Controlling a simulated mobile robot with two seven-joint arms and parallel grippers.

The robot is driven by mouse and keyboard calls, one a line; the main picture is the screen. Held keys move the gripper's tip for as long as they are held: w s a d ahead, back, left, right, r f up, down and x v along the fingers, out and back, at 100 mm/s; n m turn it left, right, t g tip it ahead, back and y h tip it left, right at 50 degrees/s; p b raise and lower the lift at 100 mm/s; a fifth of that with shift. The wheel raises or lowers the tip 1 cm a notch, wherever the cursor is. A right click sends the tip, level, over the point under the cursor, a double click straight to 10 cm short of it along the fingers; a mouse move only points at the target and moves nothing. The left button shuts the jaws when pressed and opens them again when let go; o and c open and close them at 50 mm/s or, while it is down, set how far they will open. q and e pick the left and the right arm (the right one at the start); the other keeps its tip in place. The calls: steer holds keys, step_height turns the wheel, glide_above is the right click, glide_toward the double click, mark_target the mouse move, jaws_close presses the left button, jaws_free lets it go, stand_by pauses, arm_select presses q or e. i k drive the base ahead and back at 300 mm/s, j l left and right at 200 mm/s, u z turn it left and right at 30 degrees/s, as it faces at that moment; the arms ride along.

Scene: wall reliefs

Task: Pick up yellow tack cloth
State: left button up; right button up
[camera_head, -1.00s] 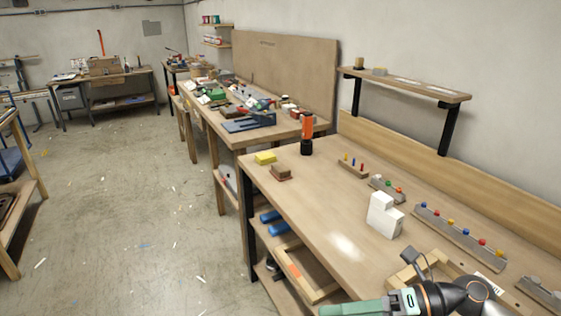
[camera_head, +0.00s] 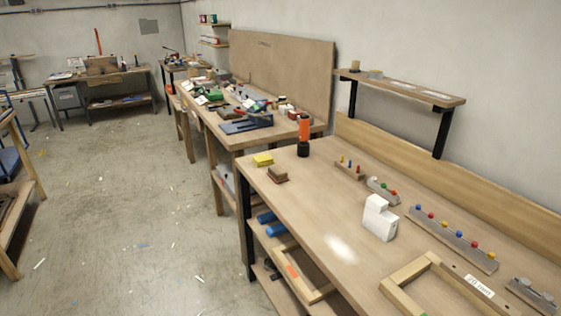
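A small yellow block-like cloth (camera_head: 263,160), which looks like the yellow tack cloth, lies at the far left corner of the near workbench (camera_head: 310,220). A brown block (camera_head: 278,174) lies just in front of it, close by. Neither of my grippers shows in the view now, and nothing covers the cloth.
An orange and black cylinder (camera_head: 304,136) stands right of the cloth. A white stepped block (camera_head: 380,218) stands mid-bench. Racks with coloured knobs (camera_head: 452,238) line the back. A wooden frame (camera_head: 407,280) lies at the near right. Open floor (camera_head: 120,210) is on the left.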

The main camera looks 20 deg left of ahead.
mark_target(264, 160)
steer(key=i+j+z, duration=0.1)
steer(key=z, duration=0.25)
steer(key=j+z, duration=0.2)
steer(key=z, duration=0.15)
steer(key=i+j+z, duration=0.1)
steer(key=z, duration=0.3)
steer(key=j+z, duration=0.5)
steer(key=j, duration=0.4)
steer(key=j+z, duration=0.1)
steer(key=j, duration=0.35)
steer(key=k+j, duration=0.1)
steer(key=j, duration=0.4)
steer(key=j+z, duration=0.15)
steer(key=j, duration=0.3)
steer(key=k+j+z, duration=0.1)
steer(key=j, duration=0.35)
